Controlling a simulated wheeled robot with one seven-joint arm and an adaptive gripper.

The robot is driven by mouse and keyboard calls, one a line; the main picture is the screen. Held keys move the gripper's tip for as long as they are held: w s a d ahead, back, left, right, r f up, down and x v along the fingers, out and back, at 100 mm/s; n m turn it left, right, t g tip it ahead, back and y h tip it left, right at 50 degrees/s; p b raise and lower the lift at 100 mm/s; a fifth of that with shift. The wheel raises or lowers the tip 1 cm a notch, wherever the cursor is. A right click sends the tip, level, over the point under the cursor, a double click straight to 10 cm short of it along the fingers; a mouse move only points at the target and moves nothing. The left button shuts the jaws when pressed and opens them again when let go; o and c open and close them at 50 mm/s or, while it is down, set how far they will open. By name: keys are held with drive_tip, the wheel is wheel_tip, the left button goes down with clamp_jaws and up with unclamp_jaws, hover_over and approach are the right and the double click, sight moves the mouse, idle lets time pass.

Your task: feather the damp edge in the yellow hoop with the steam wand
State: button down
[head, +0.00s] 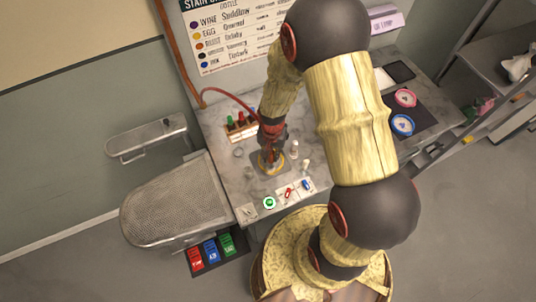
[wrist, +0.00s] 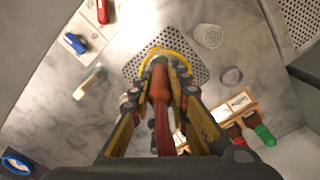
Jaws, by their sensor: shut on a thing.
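My gripper (wrist: 160,92) is shut on the steam wand (wrist: 161,115), a dark red rod lying between its fingers, and points down at the work surface. The yellow hoop (wrist: 146,62) lies on a perforated metal plate (wrist: 190,70) straight ahead of the wand. The wand and fingertips hide part of the hoop and its inside, so the damp edge cannot be made out. In the head view my gripper (head: 271,143) is above the yellow hoop (head: 264,168) on the marble table (head: 225,173). I cannot tell whether the wand's tip touches the cloth.
Small bottles (head: 306,165) and cards with colored items (head: 288,193) lie nearby. Pink (head: 405,97) and blue hoops (head: 402,125) rest on a dark mat at right.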

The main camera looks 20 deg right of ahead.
drive_tip(key=shift+s+d, duration=0.2)
drive_tip(key=shift+d, duration=0.1)
drive_tip(key=shift+d, duration=0.1)
drive_tip(key=shift+d, duration=1.15)
drive_tip(key=shift+w, duration=0.1)
drive_tip(key=shift+w+d, duration=0.7)
drive_tip(key=shift+d, duration=0.3)
drive_tip(key=shift+w, duration=0.1)
drive_tip(key=shift+w+d+b, duration=0.2)
drive_tip(key=shift+w+b, duration=0.05)
drive_tip(key=shift+w, duration=0.3)
drive_tip(key=shift+w+d+b, duration=0.2)
drive_tip(key=shift+w, duration=0.3)
